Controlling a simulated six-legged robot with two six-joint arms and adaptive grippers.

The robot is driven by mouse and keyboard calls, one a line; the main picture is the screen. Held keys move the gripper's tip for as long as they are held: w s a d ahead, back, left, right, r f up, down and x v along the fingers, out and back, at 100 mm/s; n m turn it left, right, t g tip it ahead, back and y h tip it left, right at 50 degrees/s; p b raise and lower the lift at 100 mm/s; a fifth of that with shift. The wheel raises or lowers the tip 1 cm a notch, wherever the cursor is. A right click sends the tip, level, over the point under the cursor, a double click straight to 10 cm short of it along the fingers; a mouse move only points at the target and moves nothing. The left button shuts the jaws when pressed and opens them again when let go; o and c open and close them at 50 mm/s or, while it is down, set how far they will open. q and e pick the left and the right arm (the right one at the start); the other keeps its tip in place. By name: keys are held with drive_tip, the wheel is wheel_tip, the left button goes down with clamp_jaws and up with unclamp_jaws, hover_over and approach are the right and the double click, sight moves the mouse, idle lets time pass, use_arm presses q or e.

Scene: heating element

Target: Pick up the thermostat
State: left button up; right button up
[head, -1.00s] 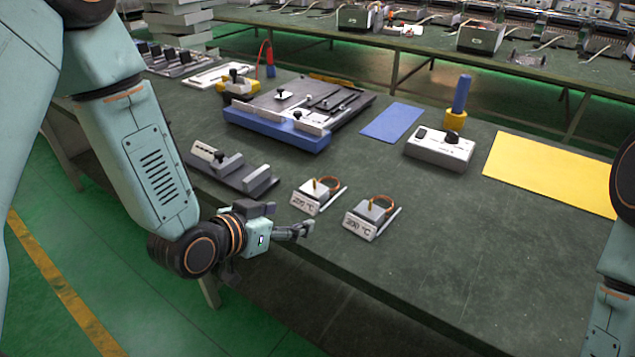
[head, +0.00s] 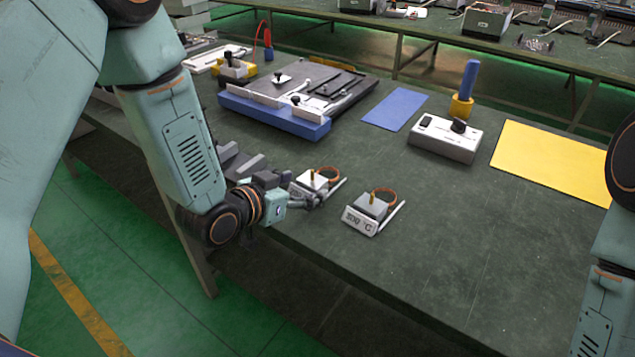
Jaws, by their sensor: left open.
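Two small thermostats lie near the front edge of the green table, each a pale block with a copper coil, a thin pale rod and a temperature label. The left thermostat (head: 314,180) is partly covered by my left gripper, and its label is hidden. The right thermostat (head: 373,208) shows its whole label, whose first digit is hard to read. My left gripper (head: 308,194) is open, with its fingers at the front of the left thermostat. I cannot tell whether they touch it. My right gripper is out of view; only part of that arm shows at the right edge.
Behind stand a dark fixture with a blue front (head: 275,117), a blue mat (head: 395,109), a white box with a black knob (head: 445,142) and a yellow mat (head: 552,161). A grey fixture (head: 238,163) sits behind my left wrist. The table's front right is clear.

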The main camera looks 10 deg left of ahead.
use_arm(q)
drive_tip(key=shift+w+d+f, duration=0.25)
drive_tip(key=shift+w+d, duration=0.05)
drive_tip(key=shift+w, duration=0.15)
drive_tip(key=shift+w+d+r, duration=0.1)
drive_tip(key=shift+d+r, duration=0.1)
drive_tip(key=shift+d, duration=0.4)
drive_tip(key=shift+w+a+f, duration=0.1)
drive_tip(key=shift+w+a, duration=0.05)
drive_tip(key=shift+w+a+f, duration=0.1)
drive_tip(key=shift+a+f, duration=0.05)
drive_tip(key=shift+a, duration=0.15)
drive_tip(key=shift+c, duration=1.3)
drive_tip(key=shift+s+d+r, duration=0.2)
drive_tip(key=shift+d, duration=0.15)
drive_tip(key=c, duration=0.4)
drive_tip(key=shift+w+a+f, duration=0.1)
drive_tip(key=shift+a+f, duration=0.05)
drive_tip(key=shift+a, duration=0.05)
drive_tip(key=c, duration=0.5)
drive_tip(key=shift+d, duration=0.1)
drive_tip(key=shift+c, duration=0.7)
